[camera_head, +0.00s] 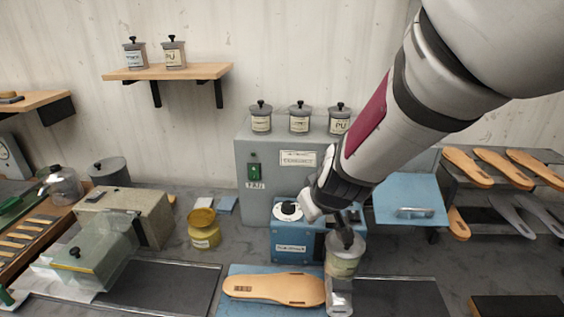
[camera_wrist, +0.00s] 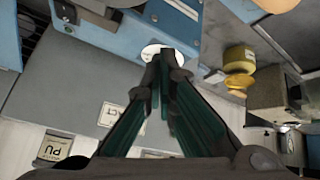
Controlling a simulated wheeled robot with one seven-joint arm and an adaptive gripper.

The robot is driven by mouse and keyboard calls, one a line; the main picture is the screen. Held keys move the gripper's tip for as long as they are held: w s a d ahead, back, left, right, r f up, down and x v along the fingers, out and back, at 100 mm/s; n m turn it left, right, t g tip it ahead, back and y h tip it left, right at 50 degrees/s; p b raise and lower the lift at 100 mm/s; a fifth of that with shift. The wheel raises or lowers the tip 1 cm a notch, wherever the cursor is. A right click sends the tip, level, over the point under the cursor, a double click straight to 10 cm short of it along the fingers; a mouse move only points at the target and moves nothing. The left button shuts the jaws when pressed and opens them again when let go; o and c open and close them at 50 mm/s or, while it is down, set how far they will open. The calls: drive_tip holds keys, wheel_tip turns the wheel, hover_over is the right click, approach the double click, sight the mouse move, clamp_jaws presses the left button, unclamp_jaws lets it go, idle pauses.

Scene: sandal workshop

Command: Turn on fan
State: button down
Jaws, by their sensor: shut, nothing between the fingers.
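A green switch (camera_head: 254,168) sits on the front of the grey cabinet (camera_head: 245,205), above a small label too small to read surely. My gripper (camera_wrist: 163,62) is shut and empty in the wrist view. In that view its dark fingertips overlap the edge of a white round dial (camera_wrist: 154,49). The same dial (camera_head: 288,210) sits on the blue box (camera_head: 291,238) in front of the cabinet. In the head view my wrist is to the right of the green switch, and the fingers are not clearly seen. I cannot make out the switch in the wrist view.
Several lidded jars (camera_head: 299,120) stand on the cabinet. A yellow jar (camera_head: 204,230) is left of the blue box, and another jar (camera_head: 345,262) is at its right. A sandal sole (camera_head: 272,289) lies in front. A shelf with soles (camera_head: 505,168) stands right.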

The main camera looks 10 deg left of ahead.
sight(254, 180)
drive_tip(key=w+a+f+n+t+h, duration=0.2)
drive_tip(key=w+a+f+n+t, duration=0.25)
drive_tip(key=a+f, duration=0.3)
drive_tip(key=s+a+r+n+t, duration=0.1)
drive_tip(key=a+r+n+t, duration=0.2)
drive_tip(key=a+n+t, duration=0.2)
drive_tip(key=a+n, duration=0.2)
drive_tip(key=a, duration=0.2)
drive_tip(key=shift+s+a, duration=0.25)
drive_tip(key=shift+s, duration=0.05)
drive_tip(key=w, duration=0.4)
drive_tip(key=w+f, duration=0.1)
drive_tip(key=w, duration=0.9)
drive_tip(key=shift+a+f, duration=0.35)
drive_tip(key=shift+f, duration=0.05)
